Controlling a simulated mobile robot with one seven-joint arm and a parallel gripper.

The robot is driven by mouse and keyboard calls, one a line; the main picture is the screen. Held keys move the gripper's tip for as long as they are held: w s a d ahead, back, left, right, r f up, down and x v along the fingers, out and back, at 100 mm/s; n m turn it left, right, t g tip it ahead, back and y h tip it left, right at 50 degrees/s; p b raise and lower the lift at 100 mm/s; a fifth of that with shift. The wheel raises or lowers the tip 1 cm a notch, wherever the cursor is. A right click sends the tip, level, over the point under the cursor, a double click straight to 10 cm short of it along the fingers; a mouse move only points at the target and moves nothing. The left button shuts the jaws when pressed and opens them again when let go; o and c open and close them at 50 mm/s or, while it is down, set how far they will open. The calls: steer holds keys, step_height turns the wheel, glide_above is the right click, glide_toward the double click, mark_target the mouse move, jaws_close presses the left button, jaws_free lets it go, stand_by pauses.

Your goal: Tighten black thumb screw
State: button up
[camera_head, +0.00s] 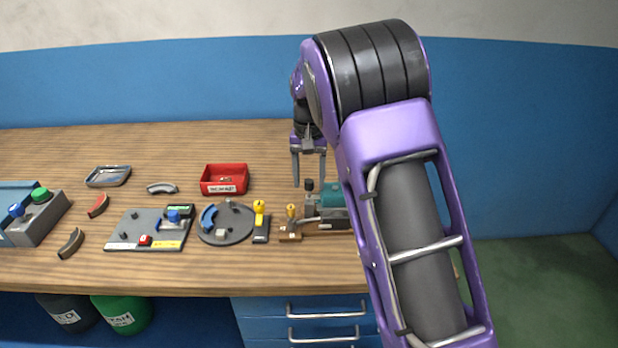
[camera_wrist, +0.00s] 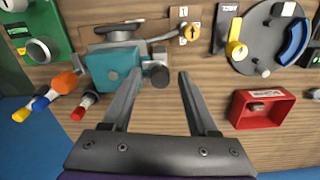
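The black thumb screw (camera_head: 309,186) stands at the left side of a teal vise-like fixture (camera_head: 331,194) on the bench. In the wrist view the screw (camera_wrist: 160,77) is a dark round knob beside the teal block (camera_wrist: 116,68). My gripper (camera_head: 309,183) points down above the screw, fingers apart and empty. In the wrist view my gripper (camera_wrist: 161,74) has one fingertip on each side of the screw in the picture. No contact with it shows, and the height gap is hard to judge. My arm hides the fixture's right part in the head view.
A red bin (camera_head: 224,180) lies left of my gripper. A yellow-handled valve (camera_head: 291,212), a yellow lever (camera_head: 260,209) and a grey disc (camera_head: 226,236) stand nearby. Colored-tip tools (camera_wrist: 42,104) and a green box (camera_wrist: 36,28) lie beyond the fixture. Bare wood lies behind it.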

mark_target(309, 181)
jaws_close()
steer(key=shift+r+m+p, duration=0.15)
steer(key=shift+m+p, duration=0.35)
steer(key=shift+p, duration=0.05)
steer(key=shift+o, duration=0.6)
jaws_free()
step_height(309, 181, up, 17)
steer(key=p, duration=0.2)
steer(key=shift+r, duration=0.1)
